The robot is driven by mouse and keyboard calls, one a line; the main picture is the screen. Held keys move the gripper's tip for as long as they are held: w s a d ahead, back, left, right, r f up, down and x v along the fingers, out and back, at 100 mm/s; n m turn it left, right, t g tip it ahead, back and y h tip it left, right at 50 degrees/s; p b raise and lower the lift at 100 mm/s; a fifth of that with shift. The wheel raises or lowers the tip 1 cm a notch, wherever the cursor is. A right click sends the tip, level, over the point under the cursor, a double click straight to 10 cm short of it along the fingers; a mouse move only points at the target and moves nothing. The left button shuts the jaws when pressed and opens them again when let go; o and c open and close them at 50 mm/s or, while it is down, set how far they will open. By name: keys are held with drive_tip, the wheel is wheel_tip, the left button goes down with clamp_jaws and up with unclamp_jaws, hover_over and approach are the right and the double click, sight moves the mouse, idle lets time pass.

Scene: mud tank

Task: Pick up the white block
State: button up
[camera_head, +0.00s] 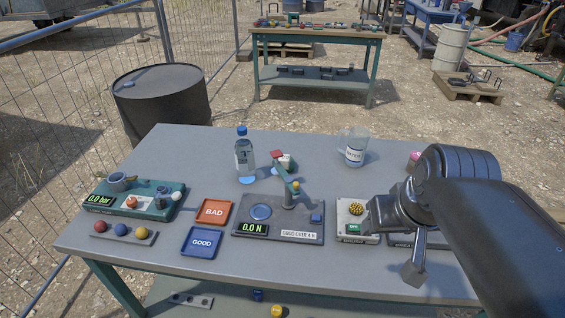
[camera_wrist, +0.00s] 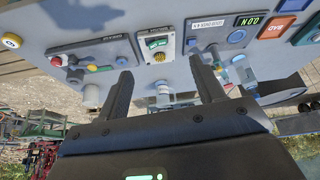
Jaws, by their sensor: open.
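A small white block (camera_head: 286,163) shows in the head view at the table's back middle, just right of the bottle and behind the force gauge's post. A red piece (camera_head: 277,154) is against its upper left; I cannot tell whether it rests on it or stands behind. My gripper (camera_head: 392,245) is open and empty over the front right of the table, to the right of and nearer than the block. The block is not clear there.
A blue-capped bottle (camera_head: 244,153) stands left of the block, and the jar (camera_head: 354,150) right of it. The force gauge (camera_head: 275,226) with its upright post lies in front. Red BAD (camera_head: 213,212) and blue GOOD (camera_head: 202,241) trays are on the left. A drum (camera_head: 162,100) stands behind the table.

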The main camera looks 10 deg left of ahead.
drive_tip(key=w+a+f+n+g+y, duration=0.25)
drive_tip(key=w+a+n, duration=0.25)
drive_tip(key=w, duration=0.7)
drive_tip(key=w+a+f+n+g+y, duration=0.1)
drive_tip(key=w+a+n+y, duration=0.3)
drive_tip(key=w, duration=0.8)
drive_tip(key=n+g+y, duration=0.2)
drive_tip(key=n+y, duration=0.4)
drive_tip(key=n, duration=0.1)
approach(289, 157)
drive_tip(key=a, duration=0.1)
drive_tip(key=shift+s+a+f+t+y, duration=0.25)
drive_tip(key=shift+a+f, duration=0.1)
drive_tip(key=shift+f, duration=0.2)
drive_tip(key=x, duration=1)
drive_tip(key=shift+a+f, duration=0.2)
drive_tip(key=c, duration=1.1)
drive_tip(key=shift+c, duration=0.2)
drive_tip(key=shift+r, duration=0.1)
